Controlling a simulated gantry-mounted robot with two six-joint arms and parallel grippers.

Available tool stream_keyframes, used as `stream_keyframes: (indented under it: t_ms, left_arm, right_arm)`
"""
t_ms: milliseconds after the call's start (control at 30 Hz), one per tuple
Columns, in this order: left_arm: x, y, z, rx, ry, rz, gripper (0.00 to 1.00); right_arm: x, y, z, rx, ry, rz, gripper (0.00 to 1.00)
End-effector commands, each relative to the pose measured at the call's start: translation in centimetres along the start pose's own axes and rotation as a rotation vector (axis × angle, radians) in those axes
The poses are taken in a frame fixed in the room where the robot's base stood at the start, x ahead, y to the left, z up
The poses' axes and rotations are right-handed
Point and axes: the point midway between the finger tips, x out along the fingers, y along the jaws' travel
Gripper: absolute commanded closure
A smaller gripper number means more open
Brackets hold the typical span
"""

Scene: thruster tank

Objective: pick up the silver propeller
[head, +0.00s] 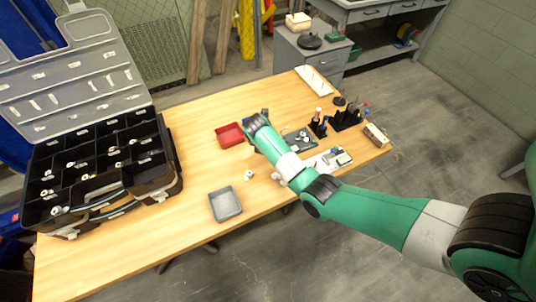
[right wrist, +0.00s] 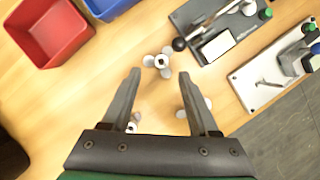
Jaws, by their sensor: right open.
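My right gripper (right wrist: 158,74) is open and empty over the table in the right wrist view. A silver-grey propeller (right wrist: 164,61) with a pale hub lies on the wood just beyond the fingertips, about midway between them. A second pale propeller (right wrist: 206,103) is partly hidden behind the right finger. A third (right wrist: 131,127) shows only in part by the base of the left finger. In the head view, small pale propellers lie on the table (head: 249,175) near my right arm, which hides the gripper's fingers. My left gripper is not in view.
A red tray (head: 230,135) and a grey tray (head: 224,204) stand on the table (head: 200,187). An open black compartment case (head: 107,163) fills the left end. A blue tray (right wrist: 108,9) and a grey plate with a black knob (right wrist: 219,31) lie beyond the propellers.

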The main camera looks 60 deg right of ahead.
Motion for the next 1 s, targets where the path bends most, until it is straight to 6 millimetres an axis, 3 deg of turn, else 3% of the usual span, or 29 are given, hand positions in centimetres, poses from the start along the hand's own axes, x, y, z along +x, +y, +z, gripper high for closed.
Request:
stream_keyframes:
  t_ms: [233,533,867,1000]
  left_arm:
    - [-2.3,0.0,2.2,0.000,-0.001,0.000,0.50]
    - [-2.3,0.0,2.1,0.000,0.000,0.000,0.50]
    - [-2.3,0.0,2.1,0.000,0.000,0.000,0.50]
    - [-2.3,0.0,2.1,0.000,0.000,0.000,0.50]
  right_arm:
    - [4.5,-0.2,0.0,0.001,0.001,-0.002,0.40]
    - [4.8,-0.2,0.2,0.000,0.000,0.000,0.40]
    - [4.8,-0.2,0.1,0.000,0.000,0.000,0.99]
    - [4.8,-0.2,0.1,0.000,0.000,0.000,1.00]
